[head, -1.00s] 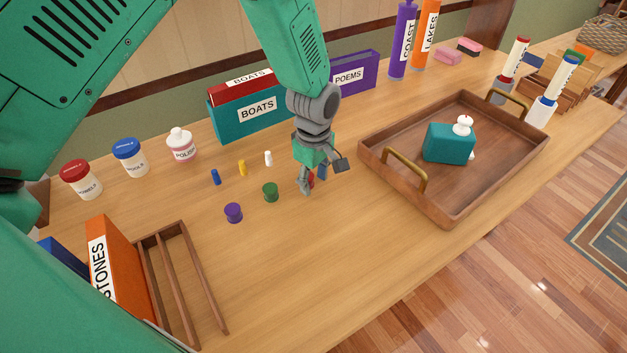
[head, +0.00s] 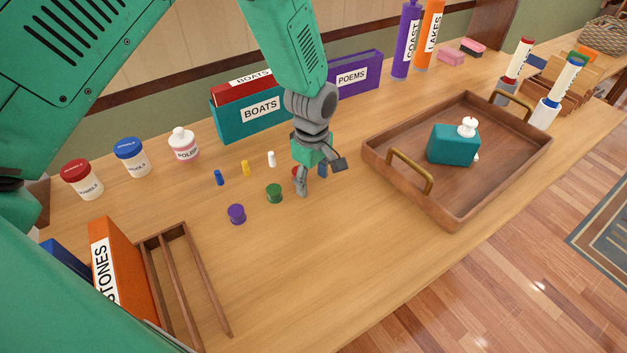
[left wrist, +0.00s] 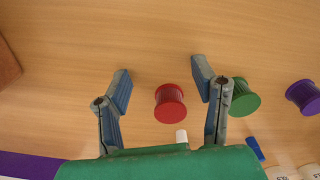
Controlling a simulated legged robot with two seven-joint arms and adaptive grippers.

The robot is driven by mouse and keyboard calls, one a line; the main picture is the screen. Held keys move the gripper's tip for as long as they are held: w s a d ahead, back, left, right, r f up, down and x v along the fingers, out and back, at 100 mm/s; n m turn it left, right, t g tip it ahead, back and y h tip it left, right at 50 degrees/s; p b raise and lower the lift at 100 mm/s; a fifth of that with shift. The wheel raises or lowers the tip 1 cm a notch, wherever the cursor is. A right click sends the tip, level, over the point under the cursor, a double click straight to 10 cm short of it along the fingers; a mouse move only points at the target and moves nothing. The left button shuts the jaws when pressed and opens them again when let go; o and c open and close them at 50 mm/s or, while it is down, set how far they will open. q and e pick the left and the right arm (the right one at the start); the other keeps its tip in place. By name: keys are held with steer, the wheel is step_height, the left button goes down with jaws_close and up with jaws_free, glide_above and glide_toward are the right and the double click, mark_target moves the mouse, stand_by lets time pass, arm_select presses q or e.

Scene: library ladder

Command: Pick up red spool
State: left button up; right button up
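The red spool (left wrist: 170,103) stands on the table and shows whole in the left wrist view, between the two fingers of my left gripper (left wrist: 162,82) with gaps on both sides. The fingers are spread and hold nothing. In the head view my left gripper (head: 312,181) points down at the table, and only a sliver of the red spool (head: 295,172) shows beside a finger. The rest of it is hidden. My right gripper is in neither view.
The green spool (head: 274,193) stands close beside the left gripper, with the purple spool (head: 236,214) farther left. A wooden tray (head: 440,206) lies right. The front tabletop is clear.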

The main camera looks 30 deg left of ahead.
arm_select(q)
steer(key=shift+a+f, duration=0.1)
steer(key=shift+a, duration=0.35)
steer(key=shift+r, duration=0.2)
steer(key=r, duration=0.4)
steer(key=d+r+p, duration=0.1)
steer(key=r, duration=0.2)
steer(key=shift+r, duration=0.1)
steer(key=a+r+m+b, duration=0.2)
steer(key=a+r+m, duration=0.1)
steer(key=r+m, duration=0.35)
steer(key=f, duration=0.7)
steer(key=shift+w+a+f+b, duration=0.15)
steer(key=shift+a+f+b, duration=0.15)
steer(key=shift+a+f, duration=0.1)
steer(key=shift+d+f, duration=0.25)
steer(key=shift+f, duration=0.75)
step_height(320, 180, down, 4)
steer(key=shift+a+r+b, duration=0.1)
steer(key=shift+b, duration=0.45)
steer(key=shift+a+f, duration=0.1)
steer(key=shift+f, duration=0.25)
steer(key=c, duration=0.9)
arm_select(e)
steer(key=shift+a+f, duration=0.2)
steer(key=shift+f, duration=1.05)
